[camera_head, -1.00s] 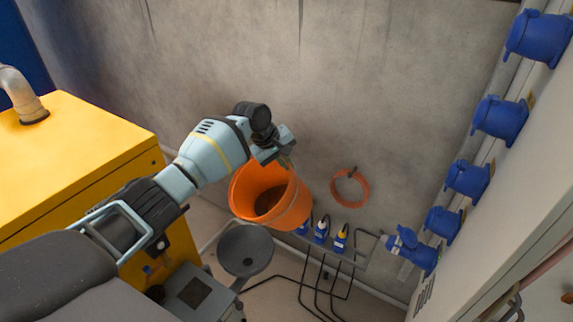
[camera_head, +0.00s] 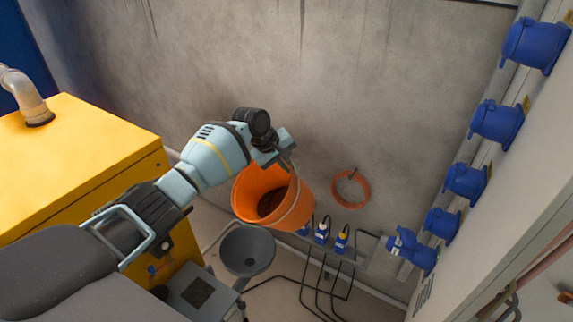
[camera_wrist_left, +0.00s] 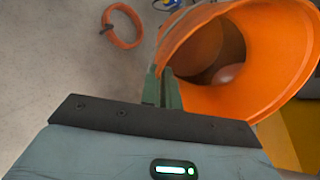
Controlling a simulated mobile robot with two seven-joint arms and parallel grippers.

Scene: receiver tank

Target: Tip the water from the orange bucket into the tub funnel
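The orange bucket (camera_head: 292,207) hangs from my left gripper (camera_head: 284,158) in the head view, in front of the grey wall. It is tilted with its mouth toward the camera, and its inside looks dark brown. In the left wrist view the bucket (camera_wrist_left: 283,50) fills the upper right, and the gripper fingers (camera_wrist_left: 165,90) meet its rim. The grey funnel (camera_head: 262,243) is below and slightly left of the bucket, apart from it, with a dark hole at its centre. I cannot make out a stream of water. My right gripper is not in view.
A yellow cabinet (camera_head: 75,150) with a metal pipe (camera_head: 28,98) stands at the left. An orange hose ring (camera_head: 364,190) hangs on the wall. Several blue sockets (camera_head: 497,122) line the right wall. Black cables (camera_head: 318,285) run along the floor.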

